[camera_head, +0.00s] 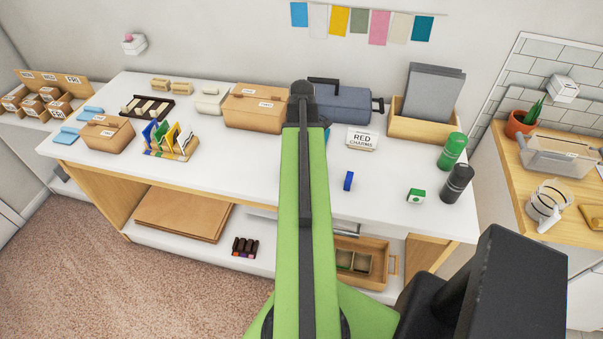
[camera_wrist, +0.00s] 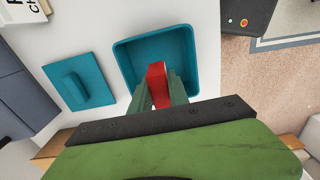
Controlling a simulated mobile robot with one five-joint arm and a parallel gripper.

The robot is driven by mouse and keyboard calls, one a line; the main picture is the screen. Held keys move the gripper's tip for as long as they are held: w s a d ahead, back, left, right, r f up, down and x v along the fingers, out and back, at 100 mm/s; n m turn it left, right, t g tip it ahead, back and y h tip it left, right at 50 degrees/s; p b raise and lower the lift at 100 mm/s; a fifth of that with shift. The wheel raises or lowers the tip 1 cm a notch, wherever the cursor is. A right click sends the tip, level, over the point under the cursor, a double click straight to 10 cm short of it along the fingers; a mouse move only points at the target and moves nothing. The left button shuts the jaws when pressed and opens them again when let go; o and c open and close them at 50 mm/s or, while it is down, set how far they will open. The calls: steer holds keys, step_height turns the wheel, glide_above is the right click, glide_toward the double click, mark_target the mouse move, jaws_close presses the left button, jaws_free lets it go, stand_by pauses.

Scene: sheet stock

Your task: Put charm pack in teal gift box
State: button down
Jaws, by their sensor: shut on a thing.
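The teal gift box (camera_wrist: 128,62) stands open in the wrist view, its inside empty where I can see it. Its teal lid (camera_wrist: 96,93), with a raised handle, lies beside it to the left. My gripper (camera_wrist: 158,88) is shut on a small red charm pack (camera_wrist: 156,74). The pack overlaps the near side of the box opening; I cannot tell how far above or inside it is. In the head view my arm hides the gripper, the pack and most of the box area; only a sliver of teal (camera_head: 327,133) shows beside the arm.
A Red Charms card (camera_head: 361,139) stands right of my arm. A dark blue toolbox (camera_head: 345,105) and a cardboard box (camera_head: 254,108) stand behind. A blue block (camera_head: 348,181), a green-white item (camera_head: 416,196) and two cylinders (camera_head: 453,150) stand to the right. The front middle-left tabletop is clear.

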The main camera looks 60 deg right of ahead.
step_height(320, 180, down, 8)
steer(key=b, duration=0.6)
steer(key=shift+s+r, duration=0.15)
steer(key=shift+r, duration=0.25)
steer(key=shift+f, duration=0.2)
steer(key=c, duration=1.3)
jaws_free()
steer(key=shift+o, duration=0.2)
step_height(320, 180, up, 13)
steer(key=p, duration=1.2)
steer(key=shift+f+p, duration=0.2)
steer(key=shift+p, duration=0.15)
steer(key=shift+f, duration=0.1)
